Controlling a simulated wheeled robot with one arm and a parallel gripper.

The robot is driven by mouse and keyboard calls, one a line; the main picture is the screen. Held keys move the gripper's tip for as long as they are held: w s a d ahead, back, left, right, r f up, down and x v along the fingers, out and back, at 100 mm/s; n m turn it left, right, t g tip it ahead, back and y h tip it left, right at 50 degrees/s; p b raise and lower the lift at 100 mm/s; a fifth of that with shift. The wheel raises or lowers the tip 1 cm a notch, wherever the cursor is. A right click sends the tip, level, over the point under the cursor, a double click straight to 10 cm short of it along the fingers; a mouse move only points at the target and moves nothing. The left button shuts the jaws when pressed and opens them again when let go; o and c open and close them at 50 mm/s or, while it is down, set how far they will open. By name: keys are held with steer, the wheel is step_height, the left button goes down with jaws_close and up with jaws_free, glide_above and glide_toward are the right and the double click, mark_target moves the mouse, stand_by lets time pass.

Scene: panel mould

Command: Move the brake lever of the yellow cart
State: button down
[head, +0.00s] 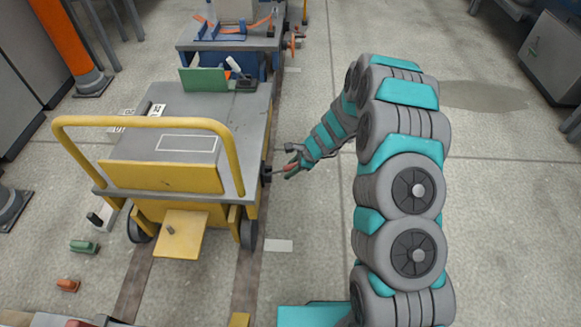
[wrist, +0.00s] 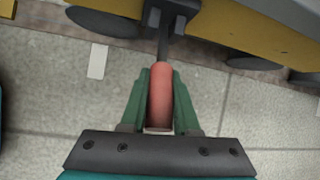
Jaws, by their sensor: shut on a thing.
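The yellow cart (head: 170,176) with a grey top and a yellow push rail stands left of centre in the head view. Its brake lever sticks out from the cart's right side, a dark rod with a red grip. In the wrist view the red grip (wrist: 160,98) lies between the two green fingers of my gripper (wrist: 160,100), and the dark rod runs up to a black bracket (wrist: 172,14) on the cart's yellow side. In the head view my gripper (head: 294,168) is at the cart's right side, shut on the lever grip, which is small there.
A second cart (head: 232,40) with a blue frame stands behind. An orange post (head: 68,42) is at the upper left. Small green (head: 84,246) and orange (head: 68,285) pieces lie on the floor at left. The floor right of my arm is mostly clear.

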mark_target(296, 163)
steer(key=shift+r, duration=0.1)
stand_by(0.3)
steer(key=c, duration=0.6)
jaws_free()
steer(key=shift+a, duration=0.1)
steer(key=shift+c, duration=0.2)
steer(key=shift+v, duration=3.9)
steer(key=shift+a, duration=0.1)
